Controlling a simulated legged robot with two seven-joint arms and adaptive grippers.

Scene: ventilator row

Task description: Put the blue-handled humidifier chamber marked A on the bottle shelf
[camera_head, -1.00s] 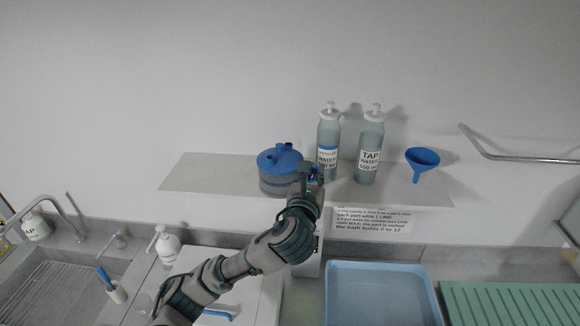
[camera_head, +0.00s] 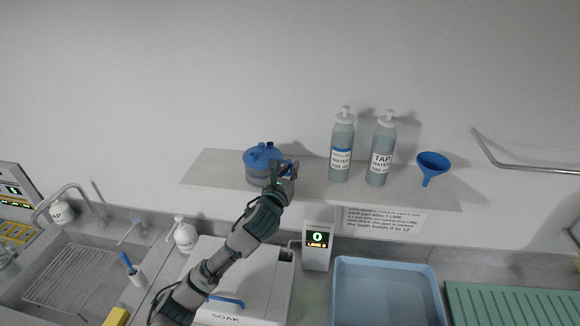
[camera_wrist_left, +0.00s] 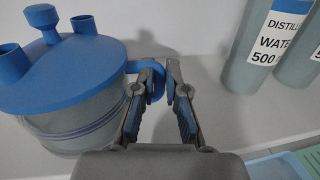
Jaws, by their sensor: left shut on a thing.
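The humidifier chamber (camera_head: 260,172), with a blue lid, blue ports and a grey clear body, is at the left part of the bottle shelf (camera_head: 215,178). It looks upright; I cannot tell whether its base touches the shelf. No A mark shows. My left gripper (camera_head: 284,169) is at the chamber's right side, shut on its blue handle. In the left wrist view the chamber (camera_wrist_left: 75,120) fills the left, and the gripper's fingers (camera_wrist_left: 160,85) meet at the handle loop. My right gripper is in neither view.
A distilled water bottle (camera_head: 341,150), a tap water bottle (camera_head: 381,155) and a blue funnel (camera_head: 432,165) are farther right on or by the shelf. Bare shelf lies between chamber and bottles. Below are a white SOAK box (camera_head: 250,285), a blue tray (camera_head: 385,290) and a sink (camera_head: 70,275).

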